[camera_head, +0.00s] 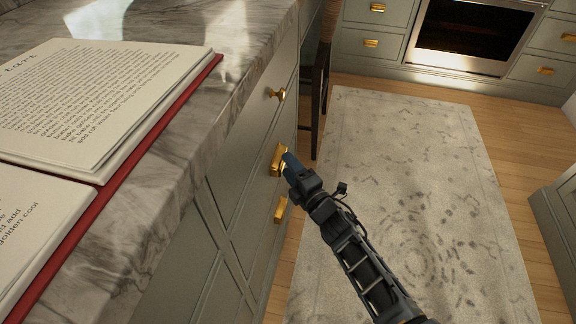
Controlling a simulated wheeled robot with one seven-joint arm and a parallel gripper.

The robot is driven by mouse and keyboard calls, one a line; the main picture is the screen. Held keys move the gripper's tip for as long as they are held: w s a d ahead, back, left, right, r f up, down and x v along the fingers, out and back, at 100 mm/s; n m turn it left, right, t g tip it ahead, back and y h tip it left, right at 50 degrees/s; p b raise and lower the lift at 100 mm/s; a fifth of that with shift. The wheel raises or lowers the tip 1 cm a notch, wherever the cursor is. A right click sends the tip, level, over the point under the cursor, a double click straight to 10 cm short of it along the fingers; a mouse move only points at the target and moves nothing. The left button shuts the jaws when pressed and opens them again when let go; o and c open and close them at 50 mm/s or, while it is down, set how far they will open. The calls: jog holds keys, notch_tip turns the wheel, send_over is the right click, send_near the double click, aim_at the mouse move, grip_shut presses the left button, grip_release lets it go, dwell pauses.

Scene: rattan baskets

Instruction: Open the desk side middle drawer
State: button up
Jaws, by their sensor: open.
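The grey-green desk side (229,215) runs under a marble top and carries drawers with gold handles. An upper gold knob (276,94), a middle gold handle (278,160) and a lower gold handle (281,209) show one below another. The drawer fronts look flush with the desk side. My gripper (287,163) is at the middle handle, its tips next to or over the handle's right part. It is open; I cannot tell whether the handle lies between the fingers or is touched.
An open book with a red cover (105,110) lies on the marble top (185,150). A dark chair or stool (318,95) stands beyond the drawers. A patterned rug (410,180) covers clear floor to the right. An oven (470,35) and cabinets (372,42) stand at the back.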

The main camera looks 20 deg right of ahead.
jog(key=shift+w+a, duration=0.25)
jog(key=shift+w, duration=0.65)
jog(key=shift+c, duration=0.2)
jog(key=shift+s+f, duration=0.15)
jog(key=shift+f, duration=0.05)
grip_shut()
